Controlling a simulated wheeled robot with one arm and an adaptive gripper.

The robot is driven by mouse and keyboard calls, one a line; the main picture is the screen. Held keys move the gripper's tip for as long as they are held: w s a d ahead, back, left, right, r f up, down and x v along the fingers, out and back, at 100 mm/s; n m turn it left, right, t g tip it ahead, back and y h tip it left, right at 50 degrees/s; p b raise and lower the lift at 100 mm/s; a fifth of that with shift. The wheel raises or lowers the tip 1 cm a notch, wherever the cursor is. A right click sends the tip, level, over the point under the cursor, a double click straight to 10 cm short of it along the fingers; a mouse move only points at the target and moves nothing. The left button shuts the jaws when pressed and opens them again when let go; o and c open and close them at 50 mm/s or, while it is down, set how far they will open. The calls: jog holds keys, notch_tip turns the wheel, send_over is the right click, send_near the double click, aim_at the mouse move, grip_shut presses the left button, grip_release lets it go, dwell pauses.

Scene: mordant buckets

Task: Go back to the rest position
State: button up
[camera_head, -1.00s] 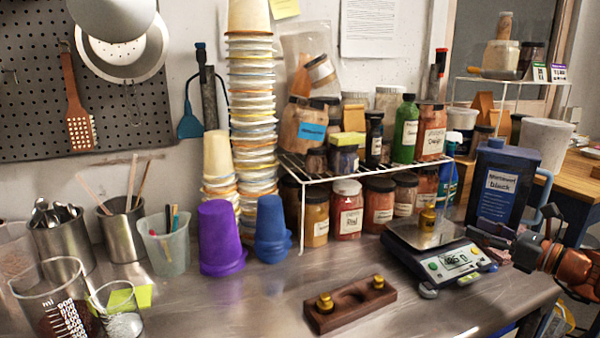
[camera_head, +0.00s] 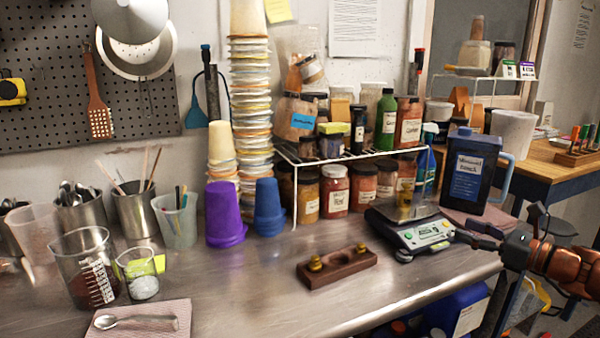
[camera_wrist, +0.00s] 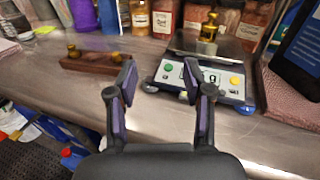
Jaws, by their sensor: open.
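My gripper (camera_head: 474,236) is at the right side of the head view, by the right end of the digital scale (camera_head: 427,233). In the wrist view its two dark fingers (camera_wrist: 157,82) are spread apart with nothing between them. The scale (camera_wrist: 218,80) lies ahead of the fingers, a little to the right, with a brass weight (camera_wrist: 208,30) on its pan. The wooden weight block (camera_head: 338,268) is left of the scale, with brass weights in it. It also shows in the wrist view (camera_wrist: 95,65).
A blue jug (camera_head: 468,175) stands behind the scale. Jars (camera_head: 335,190) fill the shelf area; purple (camera_head: 224,215) and blue (camera_head: 269,208) cups stand left of it. Glass beakers (camera_head: 85,270) are at far left. The metal table's front middle (camera_head: 250,300) is clear.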

jog(key=s+a+f+n+g+y, duration=0.1)
jog(key=s+a+n+g, duration=0.25)
jog(key=a, duration=0.55)
jog(key=s+a+f+n+g+y, duration=0.1)
jog(key=s+a+n+g, duration=0.3)
jog(key=a, duration=0.6)
jog(key=s+a+f+n+g+h, duration=0.4)
jog(key=s+a+f+n+g, duration=0.2)
jog(key=s+a+n, duration=0.5)
jog(key=s+d+f+n+g+h, duration=0.1)
jog(key=s+d+f+n+h, duration=0.25)
jog(key=s, duration=0.35)
jog(key=s+d+f+n+g+h, duration=0.1)
jog(key=s+d+f+n+h, duration=0.2)
jog(key=s, duration=0.4)
jog(key=s+d+f+n+g+h, duration=0.1)
jog(key=s+d+f+n+h, duration=0.2)
jog(key=s, duration=0.4)
notch_tip(320, 180, up, 15)
jog(key=d+t+p, duration=0.1)
jog(key=p, duration=1.2)
jog(key=shift+w+m, duration=0.3)
jog(key=shift+w, duration=0.05)
